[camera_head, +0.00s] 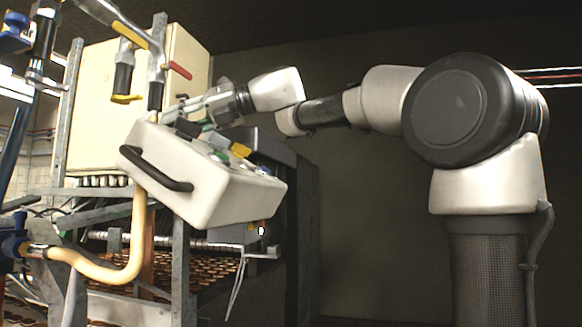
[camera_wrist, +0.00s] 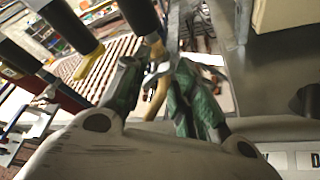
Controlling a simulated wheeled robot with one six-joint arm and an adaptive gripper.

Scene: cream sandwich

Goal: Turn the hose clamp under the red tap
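The red tap handle (camera_head: 180,70) is at the upper left in the head view, beside the cream cabinet. A short black hose (camera_head: 155,97) hangs below it. My gripper (camera_head: 166,118) reaches in from the right, close to the hose's lower end, partly hidden behind the white box. In the wrist view the green-padded fingers of my gripper (camera_wrist: 155,75) stand apart, with a tan hose (camera_wrist: 156,100) and a small metallic piece (camera_wrist: 152,70) showing in the gap. I cannot tell whether the fingers touch these. The hose clamp is not clearly distinguishable.
A white control box (camera_head: 200,178) with a black handle blocks the head view below my gripper. Yellow tap handles (camera_head: 128,34) are left of the red one. The tan hose (camera_head: 100,268) curves down at left. Black hoses with yellow ends (camera_wrist: 90,62) are close left in the wrist view.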

